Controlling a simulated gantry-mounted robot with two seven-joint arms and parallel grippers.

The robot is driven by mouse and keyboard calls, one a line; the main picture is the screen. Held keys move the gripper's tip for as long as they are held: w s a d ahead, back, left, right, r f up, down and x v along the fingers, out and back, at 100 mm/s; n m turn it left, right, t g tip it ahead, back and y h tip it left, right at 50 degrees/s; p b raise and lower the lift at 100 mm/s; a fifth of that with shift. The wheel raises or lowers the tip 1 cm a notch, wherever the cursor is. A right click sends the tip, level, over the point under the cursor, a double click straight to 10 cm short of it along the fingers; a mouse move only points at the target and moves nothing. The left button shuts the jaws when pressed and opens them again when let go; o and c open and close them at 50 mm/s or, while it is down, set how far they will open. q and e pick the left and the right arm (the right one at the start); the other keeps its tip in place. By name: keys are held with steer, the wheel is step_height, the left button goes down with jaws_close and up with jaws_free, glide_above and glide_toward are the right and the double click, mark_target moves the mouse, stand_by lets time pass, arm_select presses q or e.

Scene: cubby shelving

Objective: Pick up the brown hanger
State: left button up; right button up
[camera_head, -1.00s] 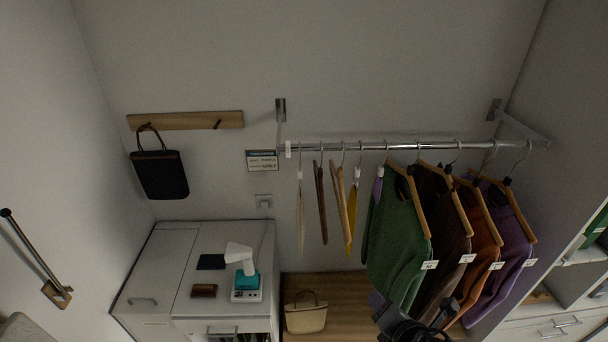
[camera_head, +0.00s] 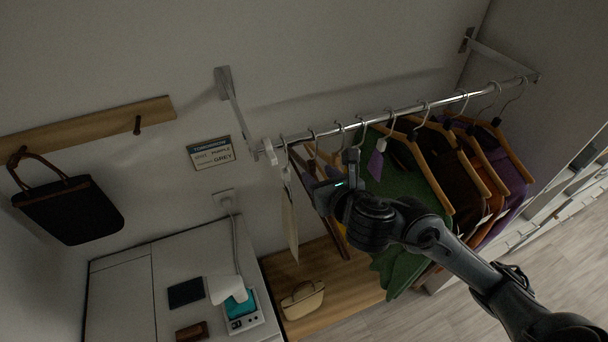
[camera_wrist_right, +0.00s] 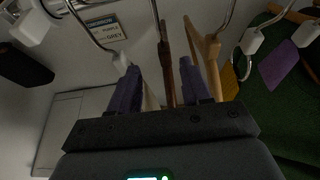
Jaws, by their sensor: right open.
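The brown hanger (camera_wrist_right: 167,62) is a dark wooden hanger seen edge-on in the right wrist view. It stands between the two purple-grey fingers of my right gripper (camera_wrist_right: 158,74), which is open, with a gap on both sides of it. In the head view my right gripper (camera_head: 334,174) is at the rail's left part and covers much of the hanger. My left gripper is not in view.
A lighter wooden hanger (camera_wrist_right: 209,62) hangs close right of the brown one. A pale hanger (camera_head: 290,215) hangs to its left. The metal rail (camera_head: 400,112) runs above. A green sweater (camera_head: 405,265) and other clothes hang to the right. A beige bag (camera_head: 302,300) sits below.

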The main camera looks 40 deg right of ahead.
mark_target(314, 170)
steer(key=shift+b+x, duration=0.4)
steer(key=shift+x, duration=0.75)
steer(key=shift+w+d+f, duration=0.2)
steer(key=shift+w+f, duration=0.05)
steer(key=shift+w, duration=0.2)
steer(key=x, duration=0.1)
steer(key=b+x, duration=0.1)
steer(key=x, duration=0.2)
steer(key=shift+d+f+b, duration=0.3)
steer(key=shift+b, duration=0.1)
steer(key=shift+w+d+f, duration=0.1)
steer(key=shift+w+f, duration=0.05)
steer(key=shift+w, duration=0.25)
steer(key=shift+c, duration=0.2)
jaws_close()
